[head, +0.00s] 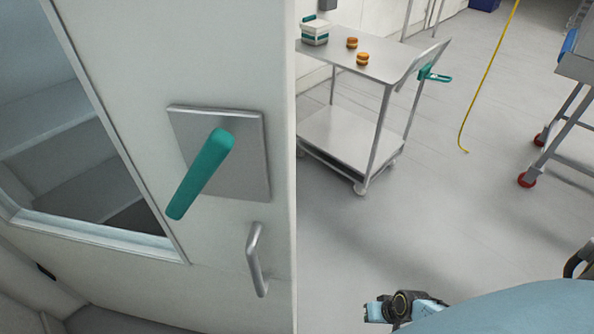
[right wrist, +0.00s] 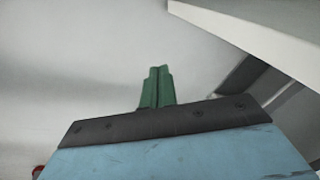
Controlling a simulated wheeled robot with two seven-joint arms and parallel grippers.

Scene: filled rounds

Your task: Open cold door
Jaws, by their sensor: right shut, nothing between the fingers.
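The cold door (head: 225,60) is a white panel filling the left of the head view, with a window showing shelves behind it. A teal lever (head: 202,172) slants down to the left from a grey metal plate (head: 245,165). A silver pull handle (head: 256,260) is below the plate. I cannot tell whether the door is ajar. My right arm shows at the lower right of the head view, apart from the door. In the right wrist view my right gripper's green fingers (right wrist: 157,88) are together and empty. My left gripper is not in view.
A metal trolley (head: 345,135) with two small round orange-brown items and a white-and-teal box (head: 315,32) stands beyond the door's edge. Another trolley with red wheels (head: 526,180) is at the right. A yellow hose (head: 484,85) reaches the grey floor, which is clear between them.

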